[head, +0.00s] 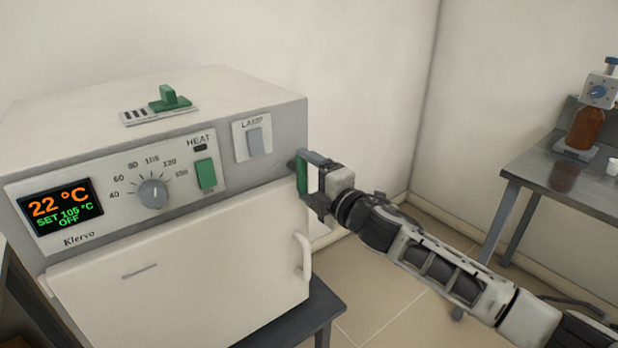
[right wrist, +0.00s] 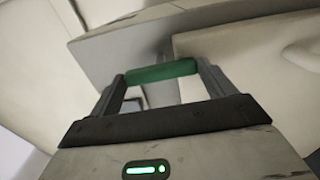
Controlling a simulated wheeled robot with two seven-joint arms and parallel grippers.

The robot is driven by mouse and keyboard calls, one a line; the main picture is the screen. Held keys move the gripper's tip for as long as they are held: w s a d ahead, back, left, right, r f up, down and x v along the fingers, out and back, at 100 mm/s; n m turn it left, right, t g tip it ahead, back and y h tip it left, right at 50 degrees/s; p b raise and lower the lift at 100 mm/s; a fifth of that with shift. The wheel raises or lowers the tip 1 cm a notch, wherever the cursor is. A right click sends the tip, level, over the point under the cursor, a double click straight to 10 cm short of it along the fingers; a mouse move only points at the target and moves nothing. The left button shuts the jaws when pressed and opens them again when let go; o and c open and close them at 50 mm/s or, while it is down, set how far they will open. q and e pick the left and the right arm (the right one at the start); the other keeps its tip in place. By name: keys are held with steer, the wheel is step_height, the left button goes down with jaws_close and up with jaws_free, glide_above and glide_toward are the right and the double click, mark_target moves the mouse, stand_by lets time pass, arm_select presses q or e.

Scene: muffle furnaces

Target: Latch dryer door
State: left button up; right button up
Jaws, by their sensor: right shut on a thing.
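The dryer (head: 275,110) is a cream and grey box on the left of the head view. Its cream door (head: 190,270) looks closed or nearly so; I cannot tell if it sits fully flush. The door has a pale vertical handle (head: 304,255) at its right edge. A green latch lever (head: 301,176) sits at the dryer's right front edge, above the door handle, and stands roughly upright. My right gripper (head: 310,177) is shut on this lever. In the right wrist view the green lever (right wrist: 161,71) spans between the two fingers. My left gripper is not in view.
The dryer's panel has a display (head: 61,212) reading 22 °C and OFF, a dial (head: 153,193), a green heat switch (head: 206,174) and a lamp switch (head: 254,141). A dark side table (head: 545,175) with an amber bottle (head: 585,130) stands far right.

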stand_by(0.3)
steer(key=o, duration=0.9)
steer(key=shift+s+d, duration=0.1)
steer(key=b+v, duration=0.1)
steer(key=v, duration=1.4)
steer(key=shift+s+d+b, duration=0.25)
steer(key=shift+s+b, duration=0.1)
steer(key=shift+b, duration=0.05)
steer(key=s+d+f+m+g+h, duration=0.2)
steer(key=s+f+m+h, duration=0.1)
steer(key=s+f+m, duration=0.7)
steer(key=s+d+f+m+g+h, duration=0.2)
steer(key=s+f+m+h, duration=0.2)
steer(key=s+f+m, duration=0.7)
step_height(320, 180, down, 7)
steer(key=shift+m+h, duration=0.3)
steer(key=shift+m, duration=0.5)
